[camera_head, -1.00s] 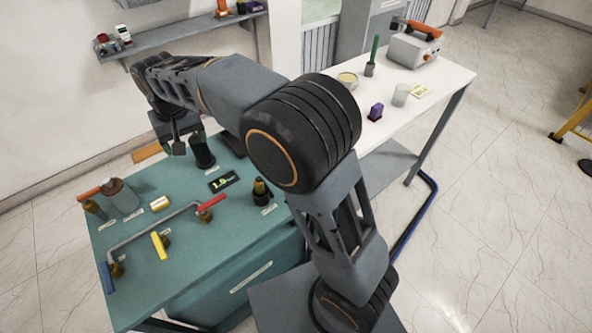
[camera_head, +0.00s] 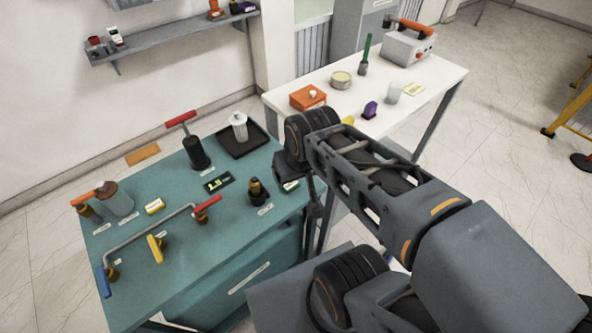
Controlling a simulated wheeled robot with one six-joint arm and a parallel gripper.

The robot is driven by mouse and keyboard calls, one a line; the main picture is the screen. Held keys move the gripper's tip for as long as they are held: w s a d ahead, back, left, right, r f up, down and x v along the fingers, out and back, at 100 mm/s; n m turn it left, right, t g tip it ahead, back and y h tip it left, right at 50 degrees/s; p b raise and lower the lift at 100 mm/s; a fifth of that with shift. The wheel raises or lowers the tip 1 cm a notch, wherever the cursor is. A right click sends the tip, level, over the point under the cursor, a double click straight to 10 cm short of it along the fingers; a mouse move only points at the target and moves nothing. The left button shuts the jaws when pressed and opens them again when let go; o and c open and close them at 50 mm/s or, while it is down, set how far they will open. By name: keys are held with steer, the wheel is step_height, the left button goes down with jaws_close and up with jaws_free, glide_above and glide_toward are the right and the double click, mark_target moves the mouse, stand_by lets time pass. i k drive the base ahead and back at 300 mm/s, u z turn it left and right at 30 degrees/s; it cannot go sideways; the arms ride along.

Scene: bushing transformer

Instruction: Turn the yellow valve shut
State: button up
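The yellow valve handle (camera_head: 155,249) is a short bar on a brass fitting on the teal workbench (camera_head: 215,248), in front of the bent grey pipe (camera_head: 150,229). Its long side runs roughly front to back in the picture. My gripper (camera_head: 315,211) hangs pointing down by the right edge of the workbench, well to the right of the yellow handle and apart from it. It is small and dark here, and I cannot tell whether its fingers are open or shut.
A blue handle (camera_head: 103,282) and a red handle (camera_head: 207,204) sit near the pipe's ends. A red-handled pump (camera_head: 196,152), a black tray (camera_head: 256,145) and a brass-and-black fitting (camera_head: 258,192) stand farther back and right. A white table (camera_head: 430,75) lies behind my arm.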

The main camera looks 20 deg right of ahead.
mark_target(152, 239)
steer(key=u, duration=0.05)
steer(key=k, duration=0.5)
steer(key=u, duration=1.15)
steer(key=k, duration=0.45)
steer(key=u, duration=0.3)
steer(key=i, duration=0.9)
